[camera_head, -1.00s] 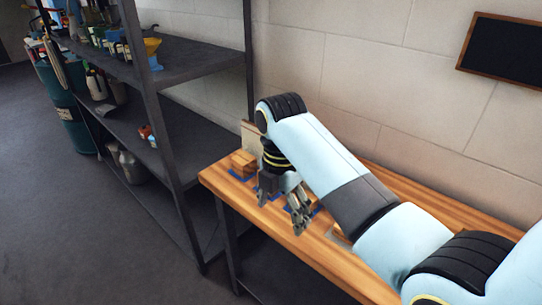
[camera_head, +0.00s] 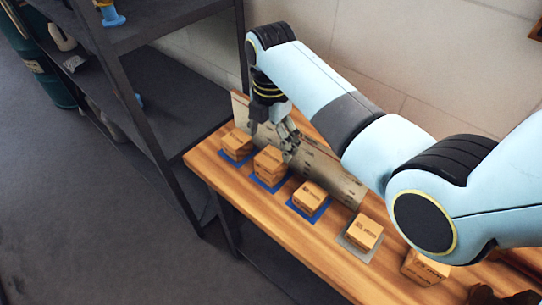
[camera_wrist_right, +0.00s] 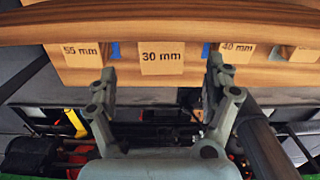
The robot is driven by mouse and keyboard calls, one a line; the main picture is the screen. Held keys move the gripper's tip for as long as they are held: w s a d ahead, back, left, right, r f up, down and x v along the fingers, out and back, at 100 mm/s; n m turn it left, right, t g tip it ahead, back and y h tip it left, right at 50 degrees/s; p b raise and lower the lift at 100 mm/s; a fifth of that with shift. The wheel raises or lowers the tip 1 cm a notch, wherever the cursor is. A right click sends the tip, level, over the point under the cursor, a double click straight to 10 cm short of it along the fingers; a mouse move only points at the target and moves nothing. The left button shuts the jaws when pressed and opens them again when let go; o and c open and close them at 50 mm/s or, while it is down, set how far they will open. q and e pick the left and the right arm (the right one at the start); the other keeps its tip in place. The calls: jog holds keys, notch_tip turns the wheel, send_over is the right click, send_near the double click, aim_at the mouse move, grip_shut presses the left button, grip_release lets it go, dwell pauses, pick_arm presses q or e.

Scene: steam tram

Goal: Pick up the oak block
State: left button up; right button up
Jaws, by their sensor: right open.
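Several wooden blocks with dark print stand in a row on the bench. From far to near they are a first block (camera_head: 237,144), a second block (camera_head: 270,163), a third block (camera_head: 310,196), a fourth block (camera_head: 364,232) and a nearest block (camera_head: 425,268). My left gripper is not in view.
The first three blocks sit on blue mats (camera_head: 322,212), the fourth on a grey mat (camera_head: 346,243). A pale panel (camera_head: 345,188) stands behind the row on the wooden bench (camera_head: 205,168). A dark shelf rack (camera_head: 150,130) stands left.

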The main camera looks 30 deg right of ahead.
aim_at(271, 157)
jog(key=shift+f, duration=0.4)
jog(key=shift+w+f, duration=0.1)
jog(key=shift+f, duration=0.25)
jog(key=f, duration=0.4)
jog(key=shift+s+f+p, duration=0.25)
jog(key=shift+p, duration=0.1)
jog(key=shift+f, duration=0.1)
jog(key=shift+c, duration=1.1)
jog(key=c, duration=1.1)
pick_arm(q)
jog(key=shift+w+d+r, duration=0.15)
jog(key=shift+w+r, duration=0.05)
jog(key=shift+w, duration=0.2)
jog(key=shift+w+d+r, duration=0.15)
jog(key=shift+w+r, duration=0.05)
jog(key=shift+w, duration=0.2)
pick_arm(e)
jog(key=shift+o, duration=0.2)
